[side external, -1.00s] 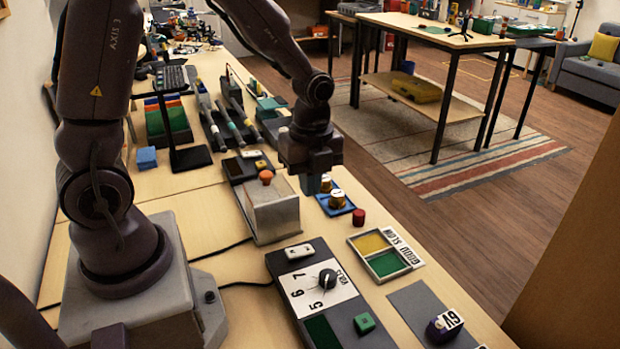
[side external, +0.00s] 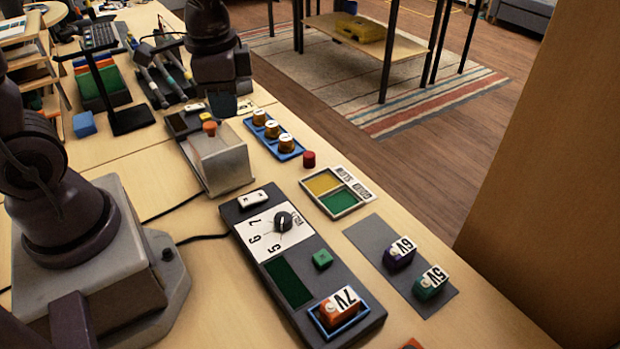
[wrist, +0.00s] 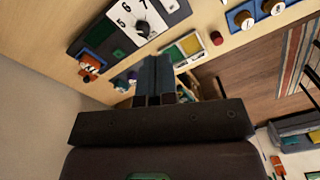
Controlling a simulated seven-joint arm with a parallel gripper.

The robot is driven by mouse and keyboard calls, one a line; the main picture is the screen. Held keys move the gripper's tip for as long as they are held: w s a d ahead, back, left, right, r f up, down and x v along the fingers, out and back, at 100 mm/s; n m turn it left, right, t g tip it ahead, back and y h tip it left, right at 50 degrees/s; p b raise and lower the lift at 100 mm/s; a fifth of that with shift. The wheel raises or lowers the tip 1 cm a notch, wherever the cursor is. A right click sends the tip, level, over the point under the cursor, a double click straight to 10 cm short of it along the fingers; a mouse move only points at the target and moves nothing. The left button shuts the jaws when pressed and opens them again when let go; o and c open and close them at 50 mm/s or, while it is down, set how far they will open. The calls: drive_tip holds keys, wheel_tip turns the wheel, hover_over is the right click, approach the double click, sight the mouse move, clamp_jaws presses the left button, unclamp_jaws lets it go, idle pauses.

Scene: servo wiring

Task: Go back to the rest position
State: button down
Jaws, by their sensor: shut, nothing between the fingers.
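My gripper (side external: 222,104) hangs pointing down at the end of my arm, in the upper left of the side view. It appears above the bench near the metal box with the orange button (side external: 209,128). Its two fingers are together with nothing between them. In the wrist view the closed fingers (wrist: 155,82) show at the centre, with the dial panel beyond them. No object is held or seen touching the gripper.
The dial panel (side external: 254,312) carries an orange 7V block (side external: 338,309) in a blue-rimmed socket. Purple (side external: 399,256) and green (side external: 430,285) blocks stand on a grey mat. A blue tray (side external: 262,140) holds three brass knobs. A red cap (side external: 309,159) stands by the two-colour tray (side external: 334,208).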

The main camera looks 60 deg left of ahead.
drive_tip(key=s+d+r+n+t, duration=0.3)
drive_tip(key=s+r+n+t, duration=0.25)
drive_tip(key=r, duration=0.45)
drive_tip(key=m+g, duration=0.8)
drive_tip(key=m, duration=0.6)
hover_over(244, 200)
drive_tip(key=w, duration=0.1)
wheel_tip(244, 200, down, 16)
drive_tip(key=f, duration=0.1)
drive_tip(key=w+m, duration=0.1)
drive_tip(key=m, duration=0.4)
drive_tip(key=shift+t, duration=0.25)
drive_tip(key=f, duration=0.4)
drive_tip(key=s+f, duration=0.1)
drive_tip(key=f, duration=0.8)
drive_tip(key=shift+s, duration=0.3)
drive_tip(key=shift+f, duration=0.15)
